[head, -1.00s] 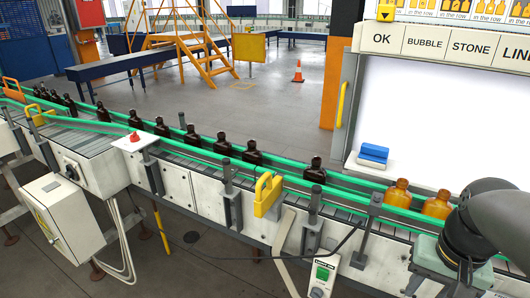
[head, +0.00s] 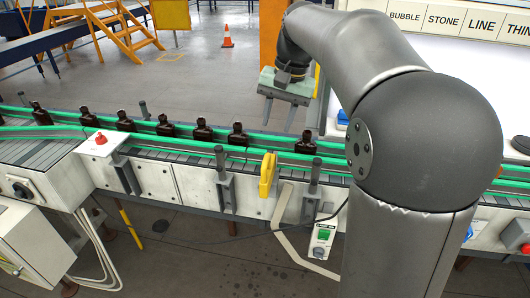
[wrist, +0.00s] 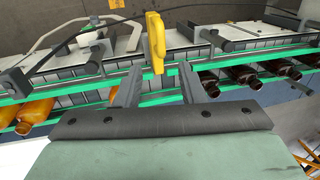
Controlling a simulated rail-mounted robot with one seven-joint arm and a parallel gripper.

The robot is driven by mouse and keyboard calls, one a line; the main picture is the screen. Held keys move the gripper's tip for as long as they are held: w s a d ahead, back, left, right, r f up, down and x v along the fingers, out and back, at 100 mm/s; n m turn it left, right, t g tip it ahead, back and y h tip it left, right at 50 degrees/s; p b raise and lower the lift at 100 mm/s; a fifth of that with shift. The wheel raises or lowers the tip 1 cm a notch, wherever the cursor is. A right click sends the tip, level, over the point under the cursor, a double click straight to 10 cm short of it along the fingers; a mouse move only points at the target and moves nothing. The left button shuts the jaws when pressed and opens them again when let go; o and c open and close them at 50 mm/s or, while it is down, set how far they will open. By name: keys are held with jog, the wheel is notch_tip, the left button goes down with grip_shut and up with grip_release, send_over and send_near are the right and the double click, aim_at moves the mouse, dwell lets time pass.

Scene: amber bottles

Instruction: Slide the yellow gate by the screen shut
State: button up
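The yellow gate (head: 267,175) is a upright yellow handle-shaped piece at the near side of the conveyor, by the near green rail, its lower part hanging over the white side panel. In the wrist view the gate (wrist: 156,42) stands at top centre, beyond my fingers. My gripper (head: 280,118) is open and empty, pointing down above the far side of the conveyor. In the wrist view its two fingers (wrist: 158,86) are spread apart with green rail between them, and no contact with the gate shows. My arm hides part of the screen (head: 475,75).
Dark bottles (head: 237,135) stand in a row on the conveyor; one (head: 306,142) is right of the gate, near my gripper. Amber bottles (wrist: 36,112) show in the wrist view. A green-button box (head: 322,238) hangs below the belt. A red button (head: 100,138) is at left.

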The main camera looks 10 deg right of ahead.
aim_at(267, 158)
jog(key=f, duration=0.3)
jog(key=a+f, duration=0.1)
jog(key=f, duration=0.3)
jog(key=w+a+f, duration=0.1)
jog(key=f, duration=0.2)
jog(key=shift+f+p, duration=0.3)
jog(key=shift+p, duration=0.1)
grip_shut()
jog(key=shift+d, duration=0.1)
